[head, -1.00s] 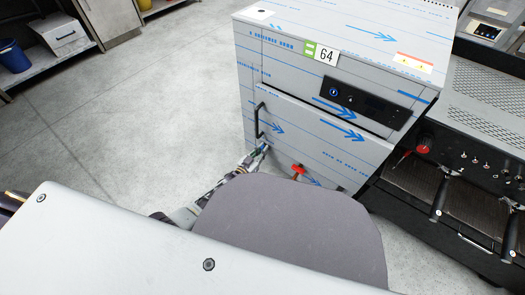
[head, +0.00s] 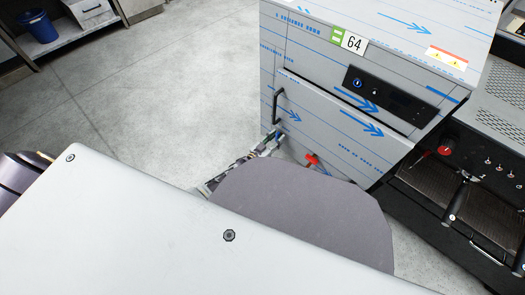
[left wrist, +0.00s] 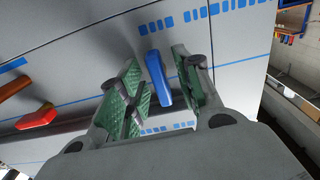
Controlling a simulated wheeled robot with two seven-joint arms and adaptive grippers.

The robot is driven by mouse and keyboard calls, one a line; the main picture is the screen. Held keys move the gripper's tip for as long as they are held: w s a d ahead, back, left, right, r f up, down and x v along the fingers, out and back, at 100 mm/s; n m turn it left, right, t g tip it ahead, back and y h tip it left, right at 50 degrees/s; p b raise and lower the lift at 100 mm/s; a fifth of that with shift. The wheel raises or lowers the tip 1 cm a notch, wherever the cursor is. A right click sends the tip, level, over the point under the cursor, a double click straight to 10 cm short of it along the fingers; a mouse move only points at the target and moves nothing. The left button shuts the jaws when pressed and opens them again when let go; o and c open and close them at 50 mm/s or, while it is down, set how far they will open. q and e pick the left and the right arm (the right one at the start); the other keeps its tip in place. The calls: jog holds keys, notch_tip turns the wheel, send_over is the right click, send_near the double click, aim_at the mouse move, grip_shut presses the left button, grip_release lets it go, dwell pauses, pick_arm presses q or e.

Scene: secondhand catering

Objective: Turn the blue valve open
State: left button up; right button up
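The blue valve (left wrist: 158,77) shows in the left wrist view as a blue lever handle on the front of a steel appliance. My left gripper (left wrist: 162,92) has its green-padded fingers apart, one on each side of the handle. Gaps show beside the handle, so it does not look clamped. In the head view my left gripper (head: 274,139) is at the lower left of the appliance front, and the blue handle (head: 279,136) is small and partly hidden there. My right gripper is not in view.
A red valve (head: 312,160) sits right of the blue one in the head view; it also shows in the left wrist view (left wrist: 35,118). The steel appliance (head: 330,105) has a dark door handle (head: 277,106). A coffee machine (head: 480,160) stands at right. The floor (head: 170,95) at left is clear.

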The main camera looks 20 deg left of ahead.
pick_arm(q)
jog(key=v, duration=1.1)
dwell(0.4)
jog(key=shift+s, duration=0.1)
jog(key=shift+d+r, duration=0.1)
dwell(0.5)
